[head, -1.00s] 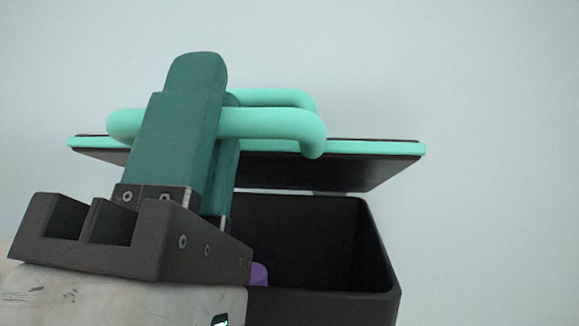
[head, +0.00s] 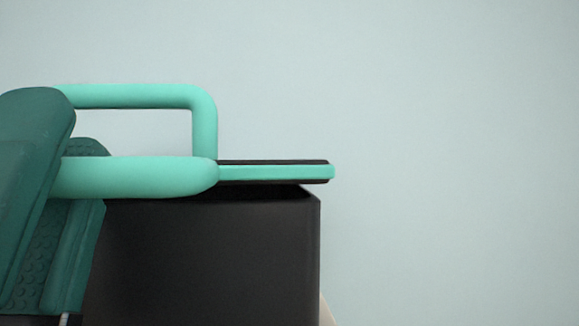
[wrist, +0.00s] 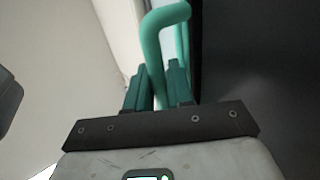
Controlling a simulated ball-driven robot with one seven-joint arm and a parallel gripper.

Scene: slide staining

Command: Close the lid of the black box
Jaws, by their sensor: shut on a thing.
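The black box (head: 210,255) fills the lower middle of the head view, with its front wall facing me. Its lid (head: 275,172), dark with a mint-green edge, lies level over the top of the box. A thin dark strip shows under its right end; I cannot tell whether it touches the rim all along. A mint-green looped handle (head: 140,177) joins the lid. My gripper (head: 68,130) has dark-teal fingers at the left edge, shut on the handle. In the wrist view, the fingers (wrist: 158,72) stand around the handle (wrist: 152,40). The box's inside is hidden.
A plain pale wall (head: 450,120) fills the background of the head view. The space right of the box looks free. A dark surface (wrist: 260,75) fills the right of the wrist view, close beside my gripper.

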